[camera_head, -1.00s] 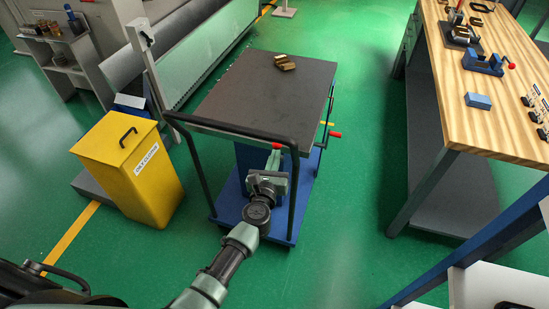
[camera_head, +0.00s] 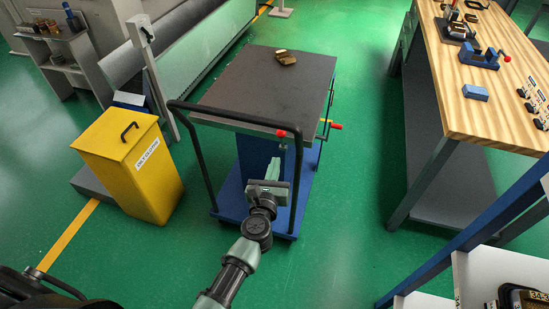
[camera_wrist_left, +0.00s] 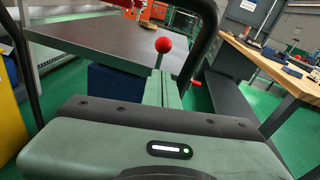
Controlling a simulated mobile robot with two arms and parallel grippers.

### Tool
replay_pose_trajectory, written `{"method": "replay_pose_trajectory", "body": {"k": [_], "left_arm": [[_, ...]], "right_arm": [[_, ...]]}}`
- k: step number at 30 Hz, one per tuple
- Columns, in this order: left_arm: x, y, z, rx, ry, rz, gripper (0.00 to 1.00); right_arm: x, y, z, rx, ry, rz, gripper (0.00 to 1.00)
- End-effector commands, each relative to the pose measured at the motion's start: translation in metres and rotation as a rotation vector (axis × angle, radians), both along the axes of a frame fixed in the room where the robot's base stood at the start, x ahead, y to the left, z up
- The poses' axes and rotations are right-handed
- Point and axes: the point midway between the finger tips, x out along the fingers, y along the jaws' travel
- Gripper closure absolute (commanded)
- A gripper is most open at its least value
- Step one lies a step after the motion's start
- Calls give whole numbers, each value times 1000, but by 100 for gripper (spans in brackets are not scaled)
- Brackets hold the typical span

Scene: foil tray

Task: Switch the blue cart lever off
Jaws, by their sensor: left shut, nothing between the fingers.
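The blue cart (camera_head: 252,198) stands mid-view in the head view, with a dark grey top and a black push handle. Its lever has a red knob (camera_head: 281,134) near the handle's crossbar. In the left wrist view the knob (camera_wrist_left: 163,45) sits on a thin stem beyond the fingers. My left gripper (camera_head: 282,153) points at the lever from the handle side, shut with nothing held. In the left wrist view its fingers (camera_wrist_left: 163,85) lie just below the knob; I see no clear contact. The lever's lower part is hidden. My right gripper is not in view.
Brass-coloured pieces (camera_head: 285,57) lie on the cart top. A second red-gripped handle (camera_head: 335,126) sticks out from the cart's right side. A yellow bin (camera_head: 130,165) stands left, a wooden workbench (camera_head: 505,110) right. Green floor between cart and bench is clear.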

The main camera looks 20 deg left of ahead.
Motion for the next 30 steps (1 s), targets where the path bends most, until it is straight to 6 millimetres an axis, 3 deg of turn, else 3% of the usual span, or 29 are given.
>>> {"method": "replay_pose_trajectory", "body": {"k": [6,11,21,30], "left_arm": [[-42,-3,7,-2,3,0,100],[-60,-5,11,-1,2,0,100],[-65,-5,13,0,1,0,100],[-65,-5,13,0,1,-1,100]], "right_arm": [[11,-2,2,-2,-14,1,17],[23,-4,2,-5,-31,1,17],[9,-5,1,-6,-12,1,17],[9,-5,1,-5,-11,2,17]]}}
